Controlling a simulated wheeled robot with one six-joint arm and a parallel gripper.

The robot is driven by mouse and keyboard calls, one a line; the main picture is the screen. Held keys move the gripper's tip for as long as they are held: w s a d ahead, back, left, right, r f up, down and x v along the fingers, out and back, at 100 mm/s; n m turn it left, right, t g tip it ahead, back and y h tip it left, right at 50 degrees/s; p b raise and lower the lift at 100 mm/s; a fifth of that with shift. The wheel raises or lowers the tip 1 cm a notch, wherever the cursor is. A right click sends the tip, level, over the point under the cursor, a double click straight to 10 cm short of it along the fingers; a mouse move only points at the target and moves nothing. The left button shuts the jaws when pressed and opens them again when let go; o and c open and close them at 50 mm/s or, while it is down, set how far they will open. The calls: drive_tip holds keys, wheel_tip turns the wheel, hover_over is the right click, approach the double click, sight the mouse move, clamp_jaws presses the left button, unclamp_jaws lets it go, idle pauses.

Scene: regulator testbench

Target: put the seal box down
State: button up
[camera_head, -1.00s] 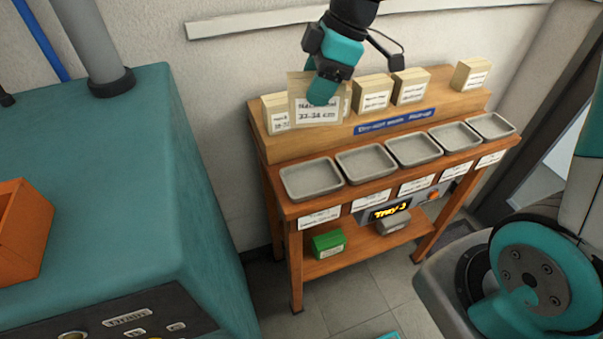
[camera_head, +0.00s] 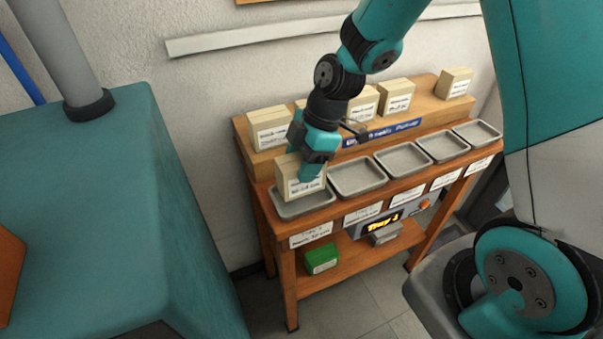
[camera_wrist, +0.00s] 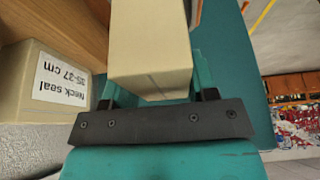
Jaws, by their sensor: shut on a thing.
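My gripper (camera_head: 318,158) is shut on the seal box (camera_head: 302,184), a cream box with a white label too small to read for certain. The box is upright at the leftmost grey tray (camera_head: 318,207), over or in it; I cannot tell whether it touches the tray floor. In the wrist view the held seal box (camera_wrist: 150,50) sits between the teal fingers, its label out of sight. The box and gripper hide part of that tray.
Several cream boxes stand on the raised back shelf; the left one (camera_head: 268,128) is close behind my gripper. A box labelled neck seal (camera_wrist: 60,80) shows in the wrist view. Trays to the right, such as this one (camera_head: 358,177), are empty. A teal cabinet (camera_head: 110,200) stands left.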

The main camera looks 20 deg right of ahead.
drive_tip(key=shift+f, duration=1.8)
drive_tip(key=shift+f, duration=0.1)
drive_tip(key=o, duration=1)
drive_tip(key=shift+c, duration=0.2)
